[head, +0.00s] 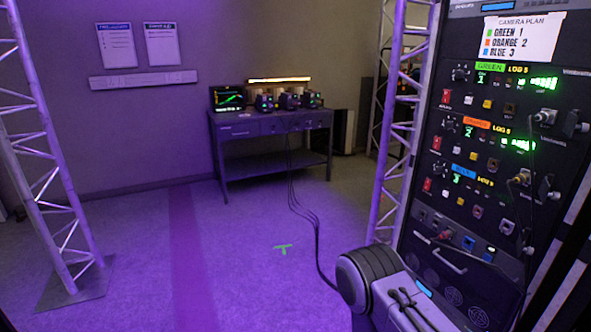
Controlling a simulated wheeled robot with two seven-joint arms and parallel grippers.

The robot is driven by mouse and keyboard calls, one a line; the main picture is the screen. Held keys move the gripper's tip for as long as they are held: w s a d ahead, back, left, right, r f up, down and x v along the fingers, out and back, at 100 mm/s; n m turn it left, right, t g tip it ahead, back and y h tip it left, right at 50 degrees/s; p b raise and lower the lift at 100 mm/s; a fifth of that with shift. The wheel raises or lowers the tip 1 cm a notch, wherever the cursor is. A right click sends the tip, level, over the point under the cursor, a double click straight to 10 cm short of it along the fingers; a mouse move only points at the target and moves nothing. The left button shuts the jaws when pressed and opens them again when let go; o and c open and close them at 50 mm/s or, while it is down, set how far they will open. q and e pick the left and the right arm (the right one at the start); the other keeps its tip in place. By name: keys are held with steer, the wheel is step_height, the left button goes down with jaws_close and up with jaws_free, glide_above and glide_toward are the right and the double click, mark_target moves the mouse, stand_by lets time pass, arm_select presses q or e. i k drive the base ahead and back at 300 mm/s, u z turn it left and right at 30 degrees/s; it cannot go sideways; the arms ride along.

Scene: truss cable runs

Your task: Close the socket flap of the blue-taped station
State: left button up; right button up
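The blue-taped station is the lowest taped row of the rack on the right, marked by a blue tape strip (465,170). Neither of my grippers shows in the head view. A grey and black arm link of mine is in front of the rack's lower left, with no fingers in sight.
Green-taped (490,67) and orange-taped (478,124) rows sit above, each with a plugged cable at the right. Truss towers stand left (70,240) and beside the rack (394,140). A bench (235,131) stands at the back; cables (300,208) run from it across otherwise open floor.

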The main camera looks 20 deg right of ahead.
mark_target(520, 247)
steer(key=z, duration=0.3)
steer(key=i, duration=1.15)
steer(key=z, duration=1.4)
steer(key=i, duration=0.85)
steer(key=z, duration=1.15)
steer(key=i, duration=0.25)
steer(key=z, duration=0.15)
